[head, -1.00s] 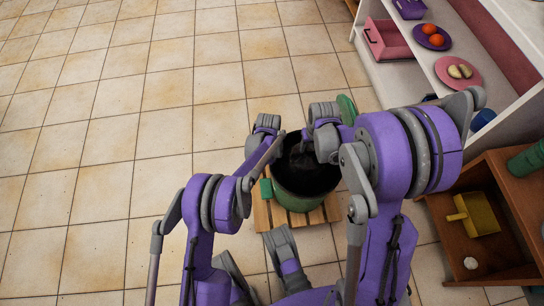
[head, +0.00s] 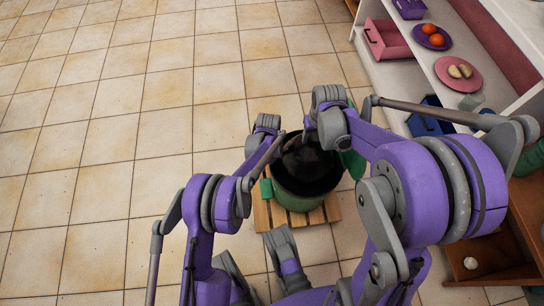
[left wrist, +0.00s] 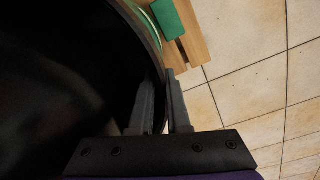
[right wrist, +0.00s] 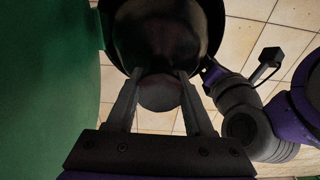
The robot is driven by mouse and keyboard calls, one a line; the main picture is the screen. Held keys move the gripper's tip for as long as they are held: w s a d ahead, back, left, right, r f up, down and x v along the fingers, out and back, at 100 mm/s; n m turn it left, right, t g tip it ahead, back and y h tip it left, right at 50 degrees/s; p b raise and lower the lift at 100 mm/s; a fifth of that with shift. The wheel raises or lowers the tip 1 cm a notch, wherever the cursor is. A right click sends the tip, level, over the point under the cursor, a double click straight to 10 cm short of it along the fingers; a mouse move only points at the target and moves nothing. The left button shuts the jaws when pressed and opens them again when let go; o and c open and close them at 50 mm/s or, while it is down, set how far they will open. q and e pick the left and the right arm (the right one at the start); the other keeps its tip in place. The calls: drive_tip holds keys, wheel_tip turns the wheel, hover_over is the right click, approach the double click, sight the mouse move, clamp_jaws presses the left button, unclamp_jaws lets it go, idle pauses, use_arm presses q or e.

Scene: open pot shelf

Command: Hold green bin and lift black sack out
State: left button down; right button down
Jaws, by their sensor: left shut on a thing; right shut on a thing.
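The green bin (head: 296,198) stands upright on a wooden slatted stand, with a green handle on its near left side. The black sack (head: 305,164) shows dark in its mouth, its lower part hidden inside. My left gripper (left wrist: 166,88) is shut on the bin's rim, one finger inside and one outside the wall. My right gripper (right wrist: 158,78) is shut on the sack, whose rounded dark end (right wrist: 160,95) shows between its fingers. In the head view its fingertips are over the bin's mouth, largely hidden by the wrist.
A green lid-like panel (right wrist: 45,90) stands close beside my right gripper. The wooden stand (head: 263,216) is under the bin. A white shelf (head: 388,75) with plates and a pink box, and a brown wooden unit (head: 515,215), stand at right. Tiled floor at left is clear.

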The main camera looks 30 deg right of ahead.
drive_tip(key=shift+r, duration=0.15)
drive_tip(key=shift+r, duration=4.9)
use_arm(q)
drive_tip(key=c, duration=0.8)
unclamp_jaws()
drive_tip(key=shift+r, duration=0.1)
use_arm(e)
drive_tip(key=shift+r+p, duration=0.2)
drive_tip(key=shift+p, duration=0.35)
use_arm(q)
wheel_tip(320, 180, up, 12)
drive_tip(key=shift+a+r, duration=0.2)
